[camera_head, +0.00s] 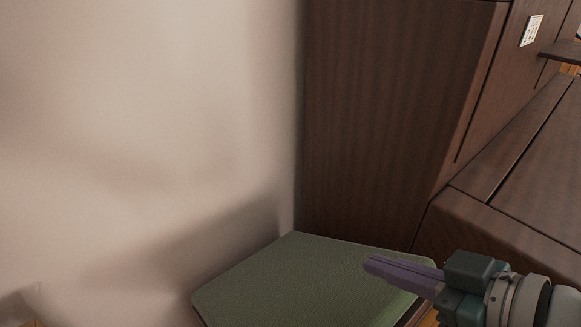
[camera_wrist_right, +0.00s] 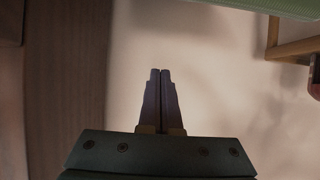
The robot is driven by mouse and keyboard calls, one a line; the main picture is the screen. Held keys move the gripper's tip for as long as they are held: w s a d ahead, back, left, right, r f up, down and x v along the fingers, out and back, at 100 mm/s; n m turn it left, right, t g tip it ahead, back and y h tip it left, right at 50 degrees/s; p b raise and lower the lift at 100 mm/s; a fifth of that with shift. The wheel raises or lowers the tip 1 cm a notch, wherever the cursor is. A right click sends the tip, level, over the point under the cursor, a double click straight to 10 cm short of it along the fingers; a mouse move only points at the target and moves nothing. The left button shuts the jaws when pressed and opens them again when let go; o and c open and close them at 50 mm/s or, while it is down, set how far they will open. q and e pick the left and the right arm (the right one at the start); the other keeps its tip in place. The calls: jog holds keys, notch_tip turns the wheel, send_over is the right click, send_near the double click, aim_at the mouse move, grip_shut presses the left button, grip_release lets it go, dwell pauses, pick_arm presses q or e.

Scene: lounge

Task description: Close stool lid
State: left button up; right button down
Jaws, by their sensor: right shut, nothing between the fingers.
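The stool's green lid (camera_head: 310,285) is at the bottom of the head view, beside the pale wall, and looks roughly flat. The body under it is mostly out of the picture, so I cannot tell whether the lid is fully down. In the right wrist view a green edge (camera_wrist_right: 285,7) shows at the top right, with a light wooden part (camera_wrist_right: 290,48) below it. My right gripper (camera_head: 372,266) is shut and empty, in front of the lid's right part in the head view; contact is not clear. Its fingertips (camera_wrist_right: 160,72) are together in the wrist view. My left gripper is not in view.
A tall dark wooden cabinet (camera_head: 390,110) stands behind the lid. A lower dark wooden unit (camera_head: 510,215) is on the right, close to my right gripper. The pale wall (camera_head: 130,130) fills the left side.

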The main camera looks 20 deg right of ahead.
jog(key=shift+t, duration=0.4)
jog(key=s+f+b, duration=0.1)
jog(key=s+f, duration=0.1)
jog(key=f, duration=0.1)
jog(key=s+d+f+b, duration=0.1)
jog(key=s+f+b, duration=0.1)
jog(key=f, duration=0.1)
jog(key=s+d+f+b, duration=0.1)
jog(key=s+f+b, duration=0.1)
jog(key=shift+s+d+f, duration=0.1)
jog(key=shift+s+f, duration=0.05)
jog(key=shift+f, duration=0.25)
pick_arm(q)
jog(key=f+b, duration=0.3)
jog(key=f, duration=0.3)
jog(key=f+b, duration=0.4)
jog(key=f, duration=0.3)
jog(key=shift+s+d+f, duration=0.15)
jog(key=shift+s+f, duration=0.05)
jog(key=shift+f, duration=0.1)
pick_arm(e)
jog(key=s+d+f, duration=0.2)
jog(key=s+f, duration=0.3)
jog(key=f, duration=0.4)
jog(key=shift+s+f, duration=0.15)
jog(key=shift+f, duration=0.1)
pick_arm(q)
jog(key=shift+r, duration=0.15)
pick_arm(e)
jog(key=shift+r, duration=0.15)
